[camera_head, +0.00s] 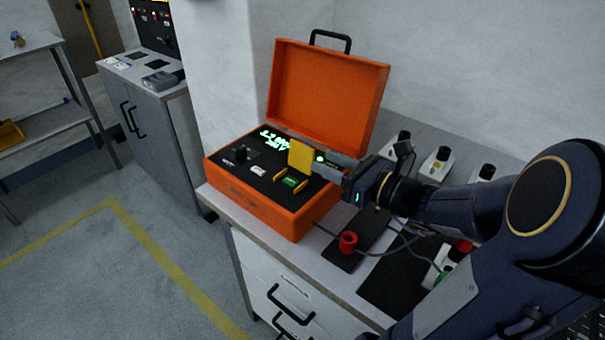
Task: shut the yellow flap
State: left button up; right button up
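The yellow flap (300,157) stands raised on the black panel of an open orange case (262,212). Below the flap, a green part (291,181) shows between yellow side pieces. My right gripper (318,168) reaches in from the right, with its fingers right beside the flap's right edge. I cannot tell whether it touches the flap, or whether its fingers are apart. My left gripper is not in view.
The case's orange lid (328,95) stands open behind the panel. A red knob (348,241) on a black plate and several white-and-black devices stand on the grey counter (270,243). A cabinet (155,120) and shelf (45,125) stand left; floor between is clear.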

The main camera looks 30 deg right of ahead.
aim_at(305, 149)
jog(key=shift+w+d+f+m+t+h, duration=0.15)
jog(key=shift+w+d+m+t+h, duration=0.2)
jog(key=shift+w+d+m, duration=0.2)
jog(key=x, duration=0.7)
jog(key=shift+a+b, duration=0.1)
jog(key=shift+b, duration=0.2)
jog(key=c, duration=0.8)
jog(key=shift+s+n, duration=0.1)
jog(key=shift+n, duration=0.15)
jog(key=n+b, duration=0.1)
jog(key=b, duration=0.1)
jog(key=a+n+b, duration=0.1)
jog(key=n+b, duration=0.1)
jog(key=a+n+b, duration=0.1)
jog(key=b, duration=0.1)
jog(key=shift+s+n, duration=0.3)
jog(key=shift+s+a+n+b, duration=0.1)
jog(key=shift+a+n+b, duration=0.35)
jog(key=shift+n+b, duration=0.7)
jog(key=shift+r, duration=0.25)
